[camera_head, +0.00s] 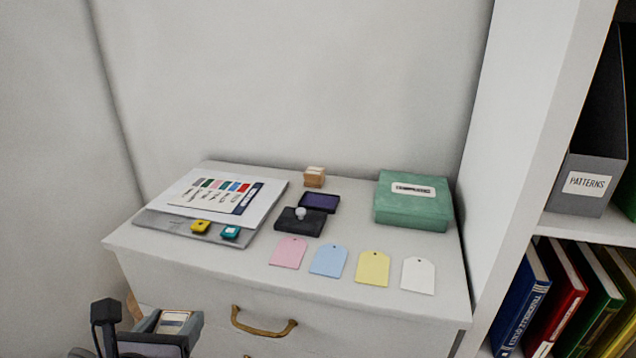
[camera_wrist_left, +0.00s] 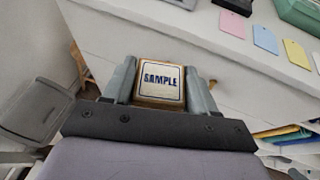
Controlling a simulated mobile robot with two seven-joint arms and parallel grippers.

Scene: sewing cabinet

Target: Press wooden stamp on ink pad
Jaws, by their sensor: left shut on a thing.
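My left gripper (camera_head: 175,318) is low at the left, in front of the cabinet and below its top. It is shut on a wooden stamp; the left wrist view shows the stamp (camera_wrist_left: 160,82) between both fingers, its label reading "SAMPLE". Its underside is hidden. A purple ink pad (camera_head: 320,202) in a dark case lies open on the cabinet top, well apart from the gripper. A black piece with a grey knob (camera_head: 298,223) lies in front of the pad. A second small wooden stamp (camera_head: 314,177) stands behind the pad. My right gripper is not in view.
On the cabinet top (camera_head: 240,262), papers (camera_head: 225,192) and small yellow (camera_head: 200,226) and teal (camera_head: 230,233) items lie left. Several coloured tags (camera_head: 328,260) lie along the front. A green box (camera_head: 412,202) stands right, near a bookshelf (camera_head: 530,130). A drawer handle (camera_head: 263,325) sticks out.

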